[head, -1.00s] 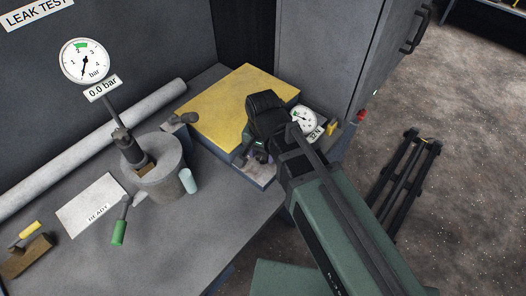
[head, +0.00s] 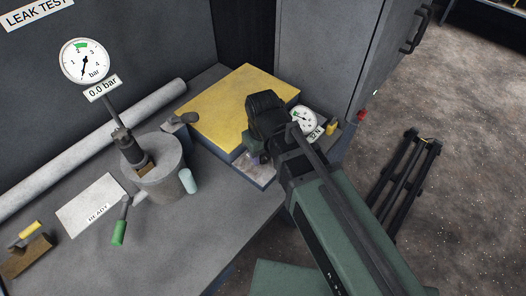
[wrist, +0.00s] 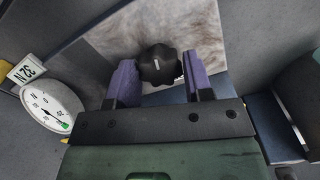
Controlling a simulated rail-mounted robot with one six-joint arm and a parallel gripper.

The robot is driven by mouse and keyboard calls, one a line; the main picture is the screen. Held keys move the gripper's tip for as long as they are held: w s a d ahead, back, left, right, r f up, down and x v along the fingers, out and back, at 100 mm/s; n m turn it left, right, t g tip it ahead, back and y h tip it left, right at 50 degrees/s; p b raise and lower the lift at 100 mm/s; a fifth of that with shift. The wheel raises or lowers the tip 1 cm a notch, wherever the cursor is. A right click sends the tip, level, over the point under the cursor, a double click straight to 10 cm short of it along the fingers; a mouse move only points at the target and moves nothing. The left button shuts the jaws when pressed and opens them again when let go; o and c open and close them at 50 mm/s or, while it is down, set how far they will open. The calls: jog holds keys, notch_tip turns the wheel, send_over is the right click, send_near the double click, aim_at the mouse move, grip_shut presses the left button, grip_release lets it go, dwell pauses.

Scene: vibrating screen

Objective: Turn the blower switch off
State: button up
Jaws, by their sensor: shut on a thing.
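A black lobed knob (wrist: 160,65) with a short white mark, which I take to be the blower switch, shows at the top of the wrist view. Its mark points nearly straight up in that picture. My gripper (wrist: 160,77) has its two purple fingers against opposite sides of the knob and is shut on it. In the head view my gripper (head: 256,158) is at the front edge of the yellow-topped block (head: 240,95), and my wrist mostly hides the knob there. No label for the knob is readable.
A round dial (head: 304,119) with a "32 N" plate sits right of my wrist; it also shows in the wrist view (wrist: 50,106). A grey cabinet (head: 325,50) stands behind. Left are a metal cylinder (head: 160,182), a green-handled lever (head: 119,231) and a gauge (head: 84,61).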

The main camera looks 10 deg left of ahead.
jog(key=shift+n, duration=1.6)
jog(key=o, duration=0.9)
jog(key=shift+r, duration=0.1)
notch_tip(320, 180, up, 11)
jog(key=p, duration=1.1)
jog(key=shift+f, duration=0.25)
